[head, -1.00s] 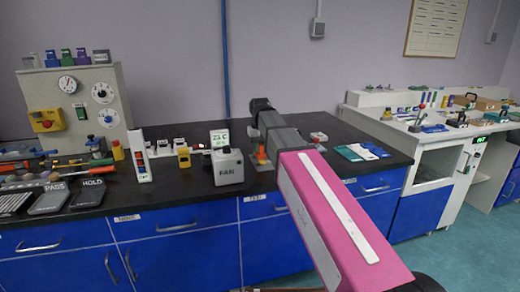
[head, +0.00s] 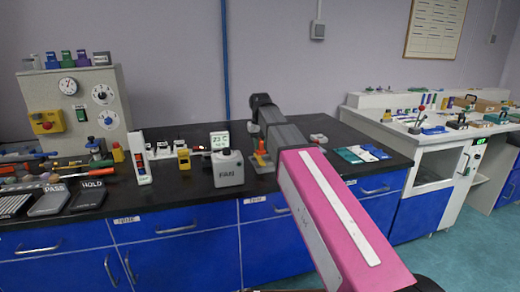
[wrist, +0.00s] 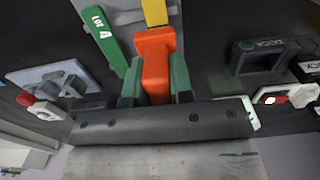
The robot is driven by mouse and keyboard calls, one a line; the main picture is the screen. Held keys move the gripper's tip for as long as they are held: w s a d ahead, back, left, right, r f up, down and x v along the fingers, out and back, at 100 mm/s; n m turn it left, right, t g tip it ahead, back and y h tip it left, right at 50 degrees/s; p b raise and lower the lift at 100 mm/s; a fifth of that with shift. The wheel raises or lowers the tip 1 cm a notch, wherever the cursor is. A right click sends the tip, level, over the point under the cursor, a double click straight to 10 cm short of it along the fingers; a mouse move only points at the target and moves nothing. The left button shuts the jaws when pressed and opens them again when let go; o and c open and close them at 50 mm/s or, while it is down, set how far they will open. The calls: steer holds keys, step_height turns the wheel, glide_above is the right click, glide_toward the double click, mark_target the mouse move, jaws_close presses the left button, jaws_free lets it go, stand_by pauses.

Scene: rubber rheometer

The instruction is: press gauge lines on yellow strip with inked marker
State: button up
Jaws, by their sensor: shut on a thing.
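In the wrist view my gripper (wrist: 155,85) is shut on the orange marker (wrist: 155,58), with a dark green finger on each side of it. The marker's inked face is hidden. The yellow strip (wrist: 155,12) shows at the top edge, just beyond the marker and in line with it. I cannot tell whether the marker touches the strip. A green bar labelled LOT 4 (wrist: 98,32) lies left of the strip. In the head view the marker shows as a small orange shape (head: 260,159) on the black bench, beside my dark grey wrist.
A grey plate with a fixture (wrist: 48,80) is left in the wrist view, and a dark frame (wrist: 262,55) is right. Teal and blue sheets (head: 362,154) lie right of my arm. Tools crowd the bench's left.

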steer(key=shift+r, duration=2.15)
